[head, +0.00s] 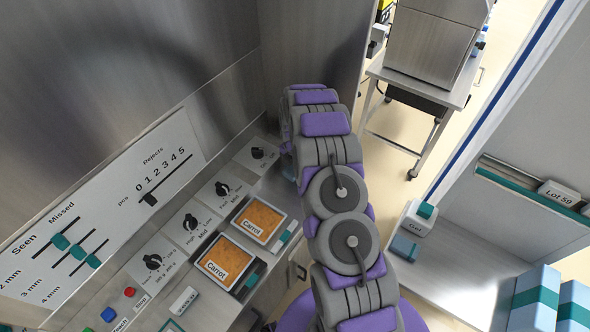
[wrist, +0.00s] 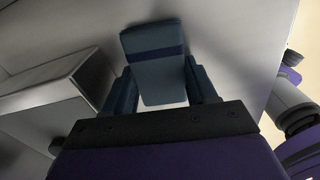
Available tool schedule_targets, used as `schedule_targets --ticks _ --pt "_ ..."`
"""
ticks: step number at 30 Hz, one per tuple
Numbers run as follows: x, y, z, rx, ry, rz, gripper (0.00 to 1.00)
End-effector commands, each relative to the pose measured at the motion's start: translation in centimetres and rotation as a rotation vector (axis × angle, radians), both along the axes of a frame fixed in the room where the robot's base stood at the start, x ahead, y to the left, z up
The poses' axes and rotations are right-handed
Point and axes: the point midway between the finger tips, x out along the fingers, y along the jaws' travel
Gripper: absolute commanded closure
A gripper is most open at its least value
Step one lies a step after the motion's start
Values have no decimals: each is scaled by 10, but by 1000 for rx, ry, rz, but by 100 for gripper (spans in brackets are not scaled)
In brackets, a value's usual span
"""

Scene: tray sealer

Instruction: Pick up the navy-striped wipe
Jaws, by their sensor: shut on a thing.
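The navy-striped wipe (wrist: 163,82) is a blue-grey flat piece with a darker navy band across its upper part. In the wrist view it sits between the two dark blue fingers of my gripper (wrist: 159,68). The gripper is shut on it, one finger at each side edge. In the head view my arm rises up the middle, and its far end is hidden behind its own links, so neither gripper nor wipe shows there.
A control panel (head: 182,150) with sliders and knobs is at left, with two Carrot trays (head: 259,222) below it. At right a shelf unit (head: 466,262) holds a Gel container (head: 417,222) and teal-banded boxes (head: 537,298). A metal-topped table (head: 415,82) stands behind.

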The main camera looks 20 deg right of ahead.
Motion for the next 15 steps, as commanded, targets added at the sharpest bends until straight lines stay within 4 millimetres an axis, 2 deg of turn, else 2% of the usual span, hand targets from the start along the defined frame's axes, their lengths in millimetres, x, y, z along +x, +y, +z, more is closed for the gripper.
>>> schedule_targets --ticks 10,15 --pt "0 0 2 0 0 0 73" --pt "0 0 13 0 0 0 73"
